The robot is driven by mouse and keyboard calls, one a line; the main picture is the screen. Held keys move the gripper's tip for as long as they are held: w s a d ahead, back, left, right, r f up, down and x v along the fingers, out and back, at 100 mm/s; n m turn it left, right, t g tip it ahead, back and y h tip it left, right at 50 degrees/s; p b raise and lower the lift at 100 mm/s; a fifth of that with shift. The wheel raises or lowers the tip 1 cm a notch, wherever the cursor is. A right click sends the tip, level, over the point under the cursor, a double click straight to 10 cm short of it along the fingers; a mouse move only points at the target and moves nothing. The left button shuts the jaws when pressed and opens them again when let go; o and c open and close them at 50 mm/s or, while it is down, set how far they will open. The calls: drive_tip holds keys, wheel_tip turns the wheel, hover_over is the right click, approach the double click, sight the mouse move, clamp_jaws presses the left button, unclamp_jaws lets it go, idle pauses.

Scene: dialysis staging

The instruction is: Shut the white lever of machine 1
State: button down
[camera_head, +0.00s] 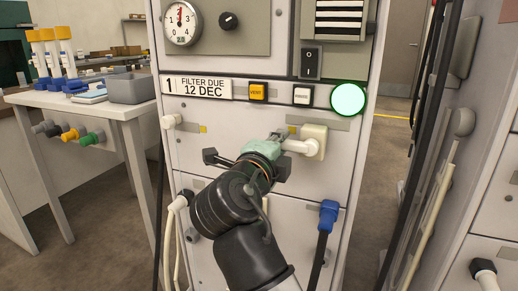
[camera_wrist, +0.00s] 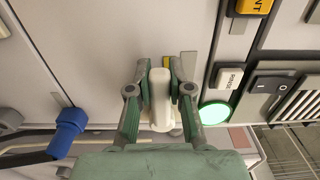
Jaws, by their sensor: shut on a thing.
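Machine 1 (camera_head: 338,190) is a tall light-grey cabinet whose label (camera_head: 197,88) reads "1 FILTER DUE 12 DEC". Its white lever (camera_head: 297,146) reaches left, roughly level, from a cream block (camera_head: 315,140) below the green lamp. My gripper (camera_head: 281,138) is at the lever's left part and hides its end. In the wrist view my gripper (camera_wrist: 160,88) has one finger on each side of the white lever (camera_wrist: 160,108) and is shut on it.
Above the lever are a yellow button (camera_head: 258,92), a white button (camera_head: 302,95) and a lit green lamp (camera_head: 347,98). A blue connector with a hose (camera_head: 328,215) hangs lower right. A white table (camera_head: 120,111) stands left; another machine (camera_head: 490,200) stands close on the right.

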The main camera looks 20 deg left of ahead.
drive_tip(key=shift+r, duration=0.1)
idle(0.3)
drive_tip(key=c, duration=1)
unclamp_jaws()
drive_tip(key=shift+c, duration=0.2)
drive_tip(key=s, duration=1.2)
drive_tip(key=shift+a, duration=0.15)
